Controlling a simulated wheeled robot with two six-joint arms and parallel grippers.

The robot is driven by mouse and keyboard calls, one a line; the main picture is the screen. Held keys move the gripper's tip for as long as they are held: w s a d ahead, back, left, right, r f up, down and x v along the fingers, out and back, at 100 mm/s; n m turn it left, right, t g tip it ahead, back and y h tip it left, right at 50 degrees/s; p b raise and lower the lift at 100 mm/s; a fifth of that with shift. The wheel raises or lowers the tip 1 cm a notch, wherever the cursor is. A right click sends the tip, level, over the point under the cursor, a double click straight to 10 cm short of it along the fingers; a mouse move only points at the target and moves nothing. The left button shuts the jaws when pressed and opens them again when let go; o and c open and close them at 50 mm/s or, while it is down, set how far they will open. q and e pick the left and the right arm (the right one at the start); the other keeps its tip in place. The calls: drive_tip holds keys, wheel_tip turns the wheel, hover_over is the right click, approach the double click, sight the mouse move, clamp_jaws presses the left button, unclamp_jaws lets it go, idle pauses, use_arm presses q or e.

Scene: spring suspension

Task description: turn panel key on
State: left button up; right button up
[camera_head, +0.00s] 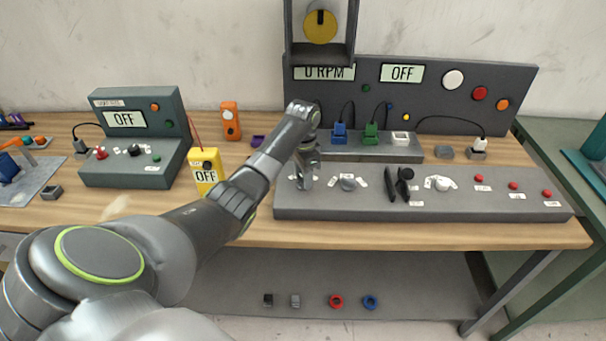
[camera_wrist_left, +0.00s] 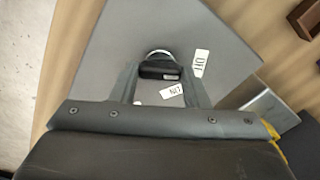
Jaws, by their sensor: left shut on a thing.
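The panel key, a black bar-shaped head in a silver ring, shows in the left wrist view (camera_wrist_left: 160,70). It sits at the left end of the sloped grey control panel (camera_head: 330,207). A white OFF label (camera_wrist_left: 200,62) lies to its right in that view, and an ON label (camera_wrist_left: 172,91) lies just below it. My left gripper (camera_head: 304,182) points down onto the panel there. Its fingers in the wrist view (camera_wrist_left: 159,72) are shut on the key head, one at each end. In the head view the gripper hides the key.
Right of the gripper are a grey knob (camera_head: 348,183), black handles (camera_head: 398,184), a white knob (camera_head: 441,183) and red buttons (camera_head: 513,186). The back panel displays read 0 RPM (camera_head: 324,73) and OFF (camera_head: 402,73). A yellow meter (camera_head: 205,170) stands left of my forearm.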

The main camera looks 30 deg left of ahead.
use_arm(q)
drive_tip(key=shift+r+m+p, duration=0.2)
drive_tip(key=shift+m+p, duration=0.7)
drive_tip(key=shift+p, duration=0.05)
drive_tip(key=m+p, duration=0.1)
drive_tip(key=m, duration=0.1)
drive_tip(key=shift+m+p, duration=0.3)
drive_tip(key=shift+p, duration=0.05)
drive_tip(key=m+p, duration=0.1)
drive_tip(key=m, duration=0.2)
drive_tip(key=shift+m, duration=0.3)
drive_tip(key=shift+f+m+p, duration=0.15)
drive_tip(key=shift+m+p, duration=0.65)
drive_tip(key=shift+m, duration=1.1)
drive_tip(key=o, duration=1)
